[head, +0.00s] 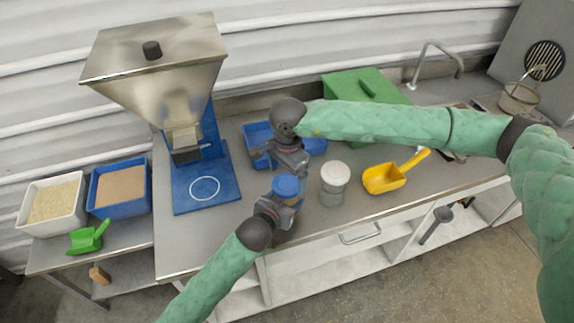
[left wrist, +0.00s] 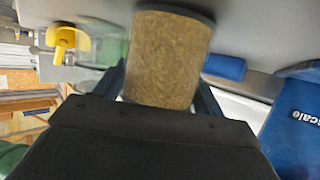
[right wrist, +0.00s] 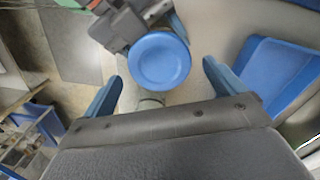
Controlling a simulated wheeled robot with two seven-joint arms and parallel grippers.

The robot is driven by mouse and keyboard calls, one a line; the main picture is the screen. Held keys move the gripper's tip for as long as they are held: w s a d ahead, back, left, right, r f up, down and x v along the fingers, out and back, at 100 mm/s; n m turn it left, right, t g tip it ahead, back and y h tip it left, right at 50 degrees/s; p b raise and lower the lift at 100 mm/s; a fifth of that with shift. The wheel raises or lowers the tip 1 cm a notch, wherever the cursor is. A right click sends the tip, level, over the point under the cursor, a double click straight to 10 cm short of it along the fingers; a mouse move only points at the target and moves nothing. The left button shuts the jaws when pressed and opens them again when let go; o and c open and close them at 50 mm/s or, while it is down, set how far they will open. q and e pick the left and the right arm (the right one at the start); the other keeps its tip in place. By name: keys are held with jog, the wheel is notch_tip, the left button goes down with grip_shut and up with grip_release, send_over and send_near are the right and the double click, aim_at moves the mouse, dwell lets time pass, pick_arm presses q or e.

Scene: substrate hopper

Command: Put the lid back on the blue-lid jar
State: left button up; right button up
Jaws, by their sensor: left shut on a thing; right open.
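The blue-lid jar stands upright, with its blue lid (head: 286,186) on top; I cannot tell how tightly the lid sits. The lid shows as a round disc in the right wrist view (right wrist: 158,62). My left gripper (head: 280,206) is shut on the jar's body, which shows brown contents in the left wrist view (left wrist: 166,58). My right gripper (head: 285,163) is open and empty just behind and above the lid. In the right wrist view its two fingers (right wrist: 163,84) are spread wide, apart from the lid.
A white-lidded jar (head: 335,178) stands just right of the blue-lid jar. A yellow scoop (head: 383,179) lies further right. Blue trays (head: 258,136) are behind my right gripper. The hopper's blue scale base (head: 217,195) is at left. A green box (head: 340,88) stands at the back.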

aim_at(286, 183)
jog(key=shift+f, duration=1.55)
jog(key=shift+s, duration=0.1)
jog(key=shift+c, duration=0.4)
jog(key=c, duration=0.9)
jog(key=shift+m, duration=1.5)
jog(key=o, duration=1.1)
jog(key=shift+c, duration=0.2)
jog(key=shift+r, duration=2.25)
jog(key=shift+o, duration=0.2)
